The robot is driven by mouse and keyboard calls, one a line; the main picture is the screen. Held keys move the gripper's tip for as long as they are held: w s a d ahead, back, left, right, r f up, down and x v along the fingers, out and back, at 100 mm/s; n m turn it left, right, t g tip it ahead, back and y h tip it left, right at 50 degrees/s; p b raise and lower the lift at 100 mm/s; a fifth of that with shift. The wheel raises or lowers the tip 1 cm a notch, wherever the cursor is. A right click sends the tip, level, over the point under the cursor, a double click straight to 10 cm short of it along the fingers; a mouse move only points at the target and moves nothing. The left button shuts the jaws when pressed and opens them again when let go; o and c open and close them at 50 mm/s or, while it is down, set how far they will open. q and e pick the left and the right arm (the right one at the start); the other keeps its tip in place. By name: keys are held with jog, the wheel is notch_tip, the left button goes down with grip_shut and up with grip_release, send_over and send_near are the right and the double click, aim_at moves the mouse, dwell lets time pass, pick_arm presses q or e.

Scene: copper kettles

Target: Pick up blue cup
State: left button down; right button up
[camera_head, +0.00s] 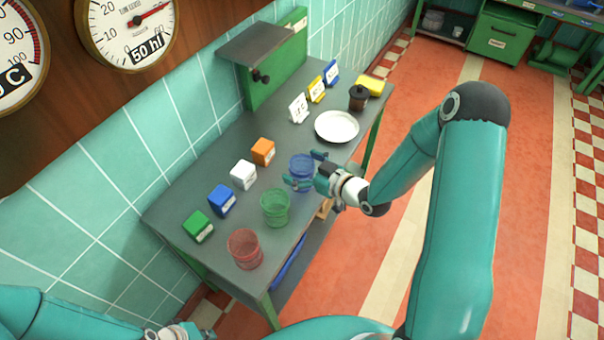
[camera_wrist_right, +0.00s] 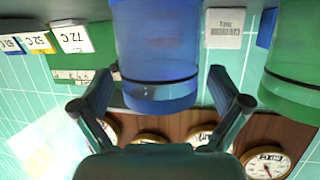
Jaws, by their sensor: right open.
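The blue cup (camera_head: 301,166) is see-through and stands upright near the front edge of the grey table. My right gripper (camera_head: 304,169) is open at the cup, with a finger on either side of it. In the right wrist view, which is upside down, the blue cup (camera_wrist_right: 156,50) shows between the spread fingers of my right gripper (camera_wrist_right: 161,85). I cannot tell whether either finger touches it. My left gripper (camera_head: 175,331) is only partly visible at the bottom edge, and its fingers are hard to make out.
A green cup (camera_head: 275,208) stands close beside the blue cup, and a red cup (camera_head: 245,249) stands farther left. Orange, white, blue and green blocks line the table (camera_head: 217,160) behind. A white plate (camera_head: 336,127) and dark jar (camera_head: 358,98) are to the right.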

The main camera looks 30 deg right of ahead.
jog(key=c, duration=1.3)
jog(key=shift+o, duration=0.2)
jog(key=shift+r, duration=0.15)
